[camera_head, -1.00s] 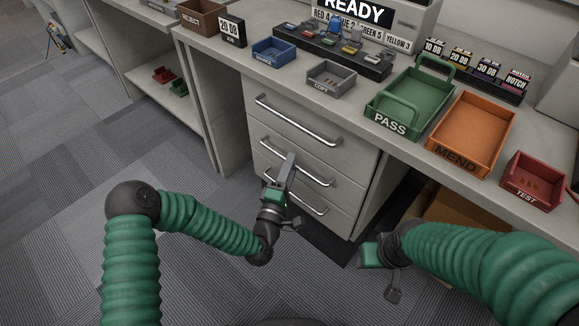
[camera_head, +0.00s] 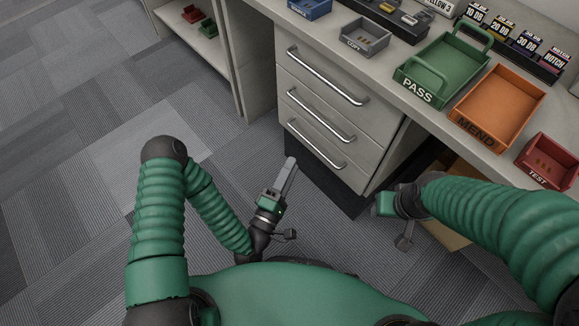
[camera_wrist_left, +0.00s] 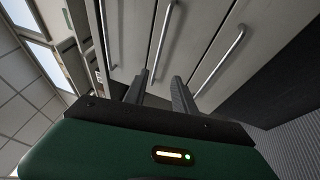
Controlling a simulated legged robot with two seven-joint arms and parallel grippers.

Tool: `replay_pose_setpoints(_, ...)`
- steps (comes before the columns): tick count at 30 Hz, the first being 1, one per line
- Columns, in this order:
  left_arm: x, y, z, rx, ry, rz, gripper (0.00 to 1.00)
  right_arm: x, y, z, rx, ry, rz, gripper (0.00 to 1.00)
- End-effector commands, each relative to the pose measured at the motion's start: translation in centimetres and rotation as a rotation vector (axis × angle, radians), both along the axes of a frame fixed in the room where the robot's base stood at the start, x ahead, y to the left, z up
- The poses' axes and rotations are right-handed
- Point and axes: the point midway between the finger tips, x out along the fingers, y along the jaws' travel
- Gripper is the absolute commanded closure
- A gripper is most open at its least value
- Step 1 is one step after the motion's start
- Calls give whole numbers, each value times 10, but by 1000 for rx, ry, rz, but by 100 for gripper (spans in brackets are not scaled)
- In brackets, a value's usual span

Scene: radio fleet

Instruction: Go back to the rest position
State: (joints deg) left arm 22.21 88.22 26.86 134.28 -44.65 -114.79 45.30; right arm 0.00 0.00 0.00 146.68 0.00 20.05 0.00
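My left gripper (camera_head: 289,168) hangs over the carpet, in front of and below the drawer unit in the head view. In the left wrist view its two fingers (camera_wrist_left: 158,90) stand apart with nothing between them, and drawer handles show behind them. My right gripper (camera_head: 386,204) is at the right of the drawer unit, below the counter edge. Its fingers cannot be made out, and I see no object held there.
The drawer unit (camera_head: 318,110) has three shut drawers with bar handles. On the counter stand a grey tray (camera_head: 364,40), green PASS tray (camera_head: 416,92), orange MEND tray (camera_head: 478,128) and red TEST bin (camera_head: 540,172). Carpet (camera_head: 80,150) at the left is clear.

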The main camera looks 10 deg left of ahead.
Motion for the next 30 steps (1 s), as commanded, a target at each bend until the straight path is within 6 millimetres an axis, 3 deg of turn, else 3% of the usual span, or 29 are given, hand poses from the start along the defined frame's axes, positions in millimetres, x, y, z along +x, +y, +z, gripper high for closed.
replay_pose_setpoints(14, -3, 1, -1, 3, -1, -1, 68, 0, 0, 0, 0, 0, 0, 53)
replay_pose_setpoints(17, 2, -7, -4, 85, 8, -47, 68, 0, 0, 0, 0, 0, 0, 53)
replay_pose_setpoints(21, 15, -26, -28, 497, 70, -230, 68, 0, 0, 1, 0, 0, 0, 53)
replay_pose_setpoints(23, 20, -19, -43, 741, 121, -313, 68, 0, 0, 0, 0, 0, 0, 53)
replay_pose_setpoints(26, 23, 15, -59, 1111, 240, -418, 68, 0, 0, 0, 0, 0, 0, 53)
replay_pose_setpoints(30, 8, 80, -46, 1463, 451, -508, 68, 0, 0, 0, 0, 0, 0, 53)
